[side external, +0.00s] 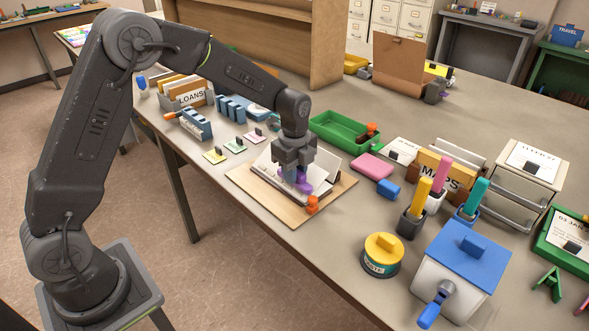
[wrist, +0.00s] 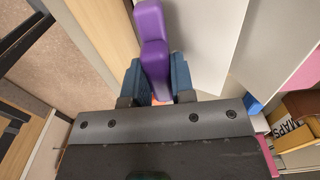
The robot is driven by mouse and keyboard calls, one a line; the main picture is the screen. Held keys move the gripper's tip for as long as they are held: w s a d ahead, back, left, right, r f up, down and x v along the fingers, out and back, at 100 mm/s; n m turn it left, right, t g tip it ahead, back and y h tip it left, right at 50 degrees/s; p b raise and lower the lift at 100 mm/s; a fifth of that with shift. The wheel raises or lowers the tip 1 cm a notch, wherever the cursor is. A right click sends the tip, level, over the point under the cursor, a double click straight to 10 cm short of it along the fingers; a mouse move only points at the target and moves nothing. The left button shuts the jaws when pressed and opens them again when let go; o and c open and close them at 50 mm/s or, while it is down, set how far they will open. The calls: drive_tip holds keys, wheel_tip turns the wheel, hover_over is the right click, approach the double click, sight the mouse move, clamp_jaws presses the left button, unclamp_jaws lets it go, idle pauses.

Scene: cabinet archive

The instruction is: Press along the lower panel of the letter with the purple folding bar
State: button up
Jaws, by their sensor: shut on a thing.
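The purple folding bar (wrist: 152,40) is held between the two blue-grey fingers of my gripper (wrist: 156,85). In the side view my gripper (side external: 292,170) points down over the letter, and the purple bar (side external: 303,185) shows just below the fingers. The white letter (side external: 322,175) lies on a wooden board (side external: 258,199), with panels raised at an angle. In the wrist view the bar lies over or against the left part of the white letter (wrist: 207,45). I cannot tell whether the bar touches the paper. My gripper hides part of the letter.
An orange-red knob (side external: 312,204) stands at the board's front right corner. A green tray (side external: 345,132) is behind, and a pink block (side external: 372,167) and blue block (side external: 388,189) are to the right. Small cards (side external: 234,145) lie left. The table's front edge is close to the board.

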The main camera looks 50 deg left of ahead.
sight(268, 168)
drive_tip(key=shift+f, duration=1)
drive_tip(key=shift+a+r, duration=0.1)
drive_tip(key=shift+a, duration=1.2)
drive_tip(key=shift+a+f, duration=0.2)
drive_tip(key=shift+a, duration=1.4)
drive_tip(key=shift+a+r, duration=0.15)
drive_tip(key=shift+a, duration=0.9)
drive_tip(key=shift+a+r, duration=0.1)
drive_tip(key=shift+a, duration=0.95)
drive_tip(key=shift+d+f, duration=0.15)
drive_tip(key=shift+d, duration=1.25)
drive_tip(key=shift+d+f, duration=0.15)
drive_tip(key=shift+d, duration=1.2)
drive_tip(key=shift+d+r, duration=0.15)
drive_tip(key=shift+d, duration=1)
drive_tip(key=shift+d+r, duration=0.1)
drive_tip(key=shift+d, duration=1.05)
drive_tip(key=shift+r, duration=0.1)
